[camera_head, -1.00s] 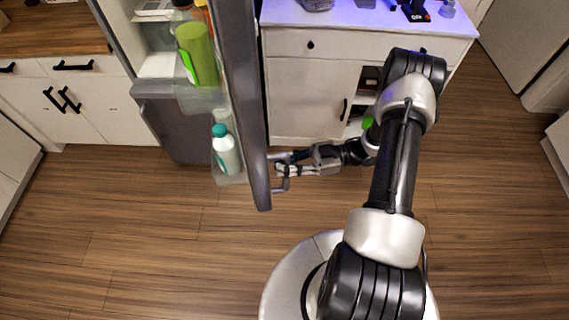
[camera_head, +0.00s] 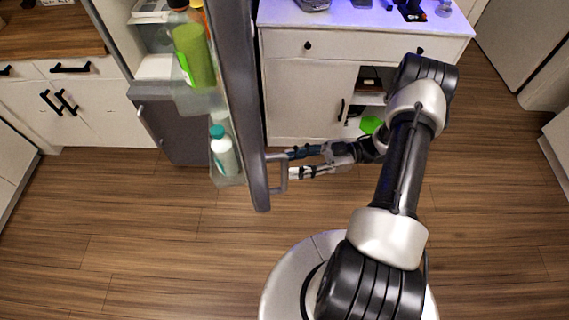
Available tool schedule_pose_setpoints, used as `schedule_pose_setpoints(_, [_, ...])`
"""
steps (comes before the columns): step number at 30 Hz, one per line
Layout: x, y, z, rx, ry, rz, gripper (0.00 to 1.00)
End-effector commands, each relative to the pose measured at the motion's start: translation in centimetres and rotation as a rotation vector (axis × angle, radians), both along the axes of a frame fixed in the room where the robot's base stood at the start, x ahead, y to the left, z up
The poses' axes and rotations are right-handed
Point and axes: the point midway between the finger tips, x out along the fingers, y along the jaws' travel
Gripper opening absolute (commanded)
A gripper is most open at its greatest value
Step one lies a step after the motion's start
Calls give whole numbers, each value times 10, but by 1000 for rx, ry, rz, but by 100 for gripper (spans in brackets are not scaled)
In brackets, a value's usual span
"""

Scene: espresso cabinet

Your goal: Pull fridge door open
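The fridge door (camera_head: 246,100) stands swung wide open, seen nearly edge-on, with its shelves facing left. Its grey handle (camera_head: 283,174) sticks out to the right near the door's lower end. The fridge body (camera_head: 172,122) is behind and to the left of the door. My gripper (camera_head: 290,164) is just right of the handle, with its two fingers spread apart and pointing left. The fingertips are close to the handle bar; I cannot tell whether they touch it. Nothing is held between the fingers.
The door shelves hold a green container (camera_head: 194,55) and a white bottle with a teal cap (camera_head: 222,150). A white cabinet (camera_head: 312,95) stands behind my arm. White drawers (camera_head: 90,100) are at the left. The wooden floor (camera_head: 140,240) in front is clear.

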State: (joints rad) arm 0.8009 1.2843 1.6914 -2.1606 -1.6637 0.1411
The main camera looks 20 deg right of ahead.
Motion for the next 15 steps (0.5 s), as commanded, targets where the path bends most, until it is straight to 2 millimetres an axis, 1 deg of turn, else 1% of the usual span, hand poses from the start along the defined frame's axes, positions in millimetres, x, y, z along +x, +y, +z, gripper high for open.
schedule_pose_setpoints(1, [-2, -12, 0, -1, -2, -4, 38])
schedule_pose_setpoints(3, [-5, -28, -1, -2, -2, -3, 38])
schedule_pose_setpoints(7, [-11, -52, 0, -1, -2, -3, 38])
schedule_pose_setpoints(12, [-15, -71, 0, 0, 0, 0, 38])
schedule_pose_setpoints(15, [-16, -76, 0, 0, 0, 0, 38])
